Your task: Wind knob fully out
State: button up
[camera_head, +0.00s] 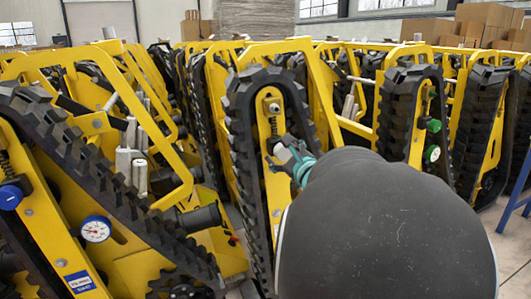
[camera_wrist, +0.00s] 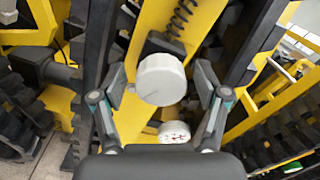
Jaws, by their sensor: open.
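A round light-grey knob (camera_wrist: 160,79) sits on a yellow carrier plate in the wrist view, below a dark coil spring. My gripper (camera_wrist: 160,84) is open, with one finger to the left of the knob and one to the right. Gaps show between the fingers and the knob, so neither appears to touch it. In the head view my gripper (camera_head: 288,157) is at the middle carrier, in front of its yellow plate.
A white-faced gauge (camera_wrist: 174,132) sits just below the knob. Black rubber tracks (camera_head: 243,130) flank the yellow plate closely. The left carrier bears a blue knob (camera_head: 10,196) and a dial gauge (camera_head: 96,229). The right carrier bears a green knob (camera_head: 432,154). Open floor shows at far right.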

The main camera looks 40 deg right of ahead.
jog(key=v, duration=1.2)
